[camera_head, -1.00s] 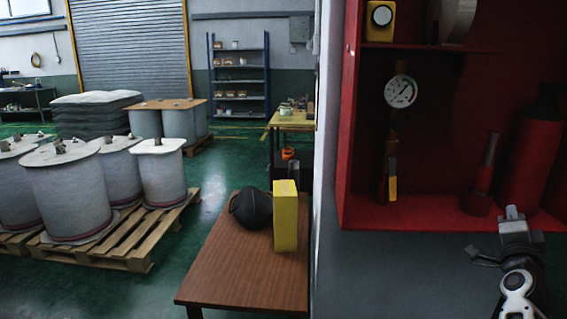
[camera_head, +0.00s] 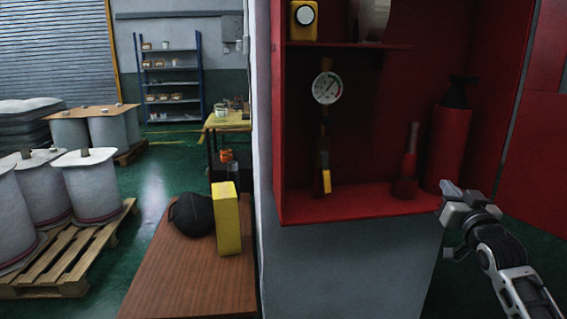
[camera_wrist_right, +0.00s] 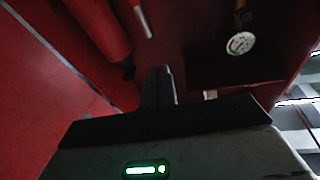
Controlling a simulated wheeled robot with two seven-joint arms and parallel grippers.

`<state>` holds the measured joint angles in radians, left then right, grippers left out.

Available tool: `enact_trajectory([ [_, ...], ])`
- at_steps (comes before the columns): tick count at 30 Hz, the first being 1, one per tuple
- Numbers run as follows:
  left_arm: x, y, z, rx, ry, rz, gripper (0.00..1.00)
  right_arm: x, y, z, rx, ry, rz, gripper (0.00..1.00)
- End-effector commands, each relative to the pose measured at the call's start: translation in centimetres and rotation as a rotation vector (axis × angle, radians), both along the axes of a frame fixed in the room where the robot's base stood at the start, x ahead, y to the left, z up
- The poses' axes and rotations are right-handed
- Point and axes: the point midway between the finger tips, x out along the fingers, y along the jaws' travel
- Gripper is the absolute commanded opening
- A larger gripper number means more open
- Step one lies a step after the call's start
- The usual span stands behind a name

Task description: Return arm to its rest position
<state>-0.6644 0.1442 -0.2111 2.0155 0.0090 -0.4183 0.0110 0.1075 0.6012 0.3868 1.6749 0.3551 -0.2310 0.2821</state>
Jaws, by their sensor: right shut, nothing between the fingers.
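My right arm comes in from the lower right in the head view. Its gripper (camera_head: 452,192) is shut and empty, just in front of the lower right edge of the red cabinet (camera_head: 350,212). The right wrist view shows the gripper's closed fingers (camera_wrist_right: 158,88) from behind, with the cabinet's red interior beyond. My left gripper is in neither view.
The open cabinet holds a pressure gauge (camera_head: 326,88), a red extinguisher (camera_head: 449,145), a red cone-shaped tool (camera_head: 405,178) and a yellow device (camera_head: 303,20). A brown table (camera_head: 185,275) bears a yellow box (camera_head: 227,220) and a black cap (camera_head: 191,214). Green floor lies left.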

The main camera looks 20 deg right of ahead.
Motion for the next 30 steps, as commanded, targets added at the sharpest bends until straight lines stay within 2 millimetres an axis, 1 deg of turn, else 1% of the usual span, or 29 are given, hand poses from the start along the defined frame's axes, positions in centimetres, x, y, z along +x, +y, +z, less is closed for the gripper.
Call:
enact_trajectory([
  [1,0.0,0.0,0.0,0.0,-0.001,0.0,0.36,0.0,2.3,-3.3,-0.048,0.09,0.036,0.0],
  [2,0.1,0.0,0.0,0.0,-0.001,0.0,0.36,-0.2,3.6,-5.2,-0.075,0.14,0.057,0.0],
  [3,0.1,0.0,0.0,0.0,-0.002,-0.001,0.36,-0.5,5.4,-7.7,-0.113,0.206,0.087,0.0],
  [4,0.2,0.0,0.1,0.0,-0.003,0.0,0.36,-0.9,6.7,-9.5,-0.141,0.255,0.111,0.0],
  [5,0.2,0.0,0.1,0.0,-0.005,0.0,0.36,-1.4,8.0,-11.4,-0.168,0.301,0.136,0.0],
  [6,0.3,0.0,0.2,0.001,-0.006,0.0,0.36,-2.2,9.8,-13.8,-0.202,0.363,0.17,0.0],
  [7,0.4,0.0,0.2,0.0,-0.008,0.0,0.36,-3.0,11.1,-15.5,-0.226,0.406,0.197,0.0],
  [8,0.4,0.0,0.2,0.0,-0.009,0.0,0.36,-3.8,12.4,-17.3,-0.251,0.449,0.225,0.0],
  [9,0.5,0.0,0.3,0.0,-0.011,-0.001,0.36,-5.1,14.1,-19.5,-0.28,0.505,0.262,0.0],
  [11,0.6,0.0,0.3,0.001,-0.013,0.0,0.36,-7.2,16.6,-22.6,-0.322,0.583,0.32,0.0],
  [12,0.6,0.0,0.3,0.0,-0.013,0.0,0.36,-8.7,18.2,-24.4,-0.347,0.629,0.357,0.0],
  [15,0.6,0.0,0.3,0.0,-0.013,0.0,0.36,-12.3,21.4,-28.0,-0.395,0.723,0.439,0.0],
  [17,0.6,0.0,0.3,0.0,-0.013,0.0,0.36,-14.3,23.0,-29.5,-0.417,0.765,0.481,0.0],
  [18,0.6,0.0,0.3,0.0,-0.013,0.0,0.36,-15.5,23.9,-30.4,-0.428,0.792,0.508,0.0],
  [21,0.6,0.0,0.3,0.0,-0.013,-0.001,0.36,-18.4,26.0,-32.2,-0.453,0.846,0.567,0.0],
  [27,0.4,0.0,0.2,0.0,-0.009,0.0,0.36,-23.7,29.4,-34.7,-0.485,0.932,0.671,0.0],
  [28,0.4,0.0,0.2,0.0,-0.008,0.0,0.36,-24.5,29.9,-35.0,-0.49,0.943,0.686,0.0],
  [30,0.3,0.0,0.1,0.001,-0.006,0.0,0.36,-24.1,31.2,-34.9,-0.419,0.922,0.664,0.0],
])
